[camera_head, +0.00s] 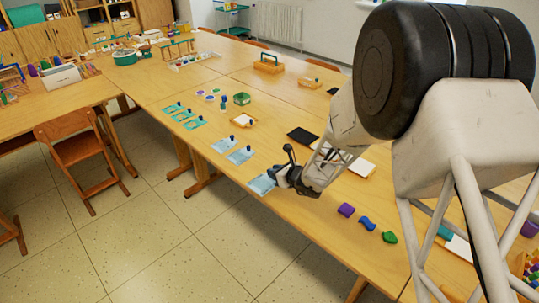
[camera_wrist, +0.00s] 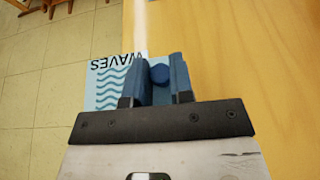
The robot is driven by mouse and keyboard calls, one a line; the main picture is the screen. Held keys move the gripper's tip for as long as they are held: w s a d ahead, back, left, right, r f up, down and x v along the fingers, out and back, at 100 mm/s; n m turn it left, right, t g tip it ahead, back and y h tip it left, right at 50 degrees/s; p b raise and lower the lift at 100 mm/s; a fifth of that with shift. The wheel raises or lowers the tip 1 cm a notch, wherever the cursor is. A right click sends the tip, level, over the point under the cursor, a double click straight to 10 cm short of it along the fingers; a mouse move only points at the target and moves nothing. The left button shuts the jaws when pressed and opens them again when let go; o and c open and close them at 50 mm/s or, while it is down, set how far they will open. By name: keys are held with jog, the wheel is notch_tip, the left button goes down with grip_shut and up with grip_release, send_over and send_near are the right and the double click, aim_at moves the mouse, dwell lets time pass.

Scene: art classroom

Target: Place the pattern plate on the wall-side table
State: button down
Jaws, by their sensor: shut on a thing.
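A light blue pattern plate (camera_head: 260,186) with a blue knob is at the left edge of the long wooden table (camera_head: 285,215). In the wrist view the plate (camera_wrist: 108,88) shows wavy lines and the word WAVES, and reaches past the table edge over the floor. My gripper (camera_head: 275,177) is shut on its knob; the fingers (camera_wrist: 158,84) stand on either side of the knob (camera_wrist: 160,73). Whether the plate touches the table I cannot tell. Another wooden table (camera_head: 55,103) stands at the left, near the cabinets. The plate's near part is hidden by my gripper.
Several similar knobbed plates (camera_head: 241,156) lie along the same edge. A chair (camera_head: 80,150) stands by the left table, which holds a white box (camera_head: 62,77).

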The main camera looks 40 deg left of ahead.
send_over(269, 164)
jog(key=shift+w+a+f, duration=0.1)
jog(key=shift+a+f, duration=0.1)
jog(key=shift+f, duration=0.45)
dwell(0.3)
jog(key=shift+f, duration=1.75)
jog(key=c, duration=1)
grip_release()
jog(key=shift+f, duration=0.1)
jog(key=shift+d, duration=0.1)
jog(key=shift+v, duration=5.95)
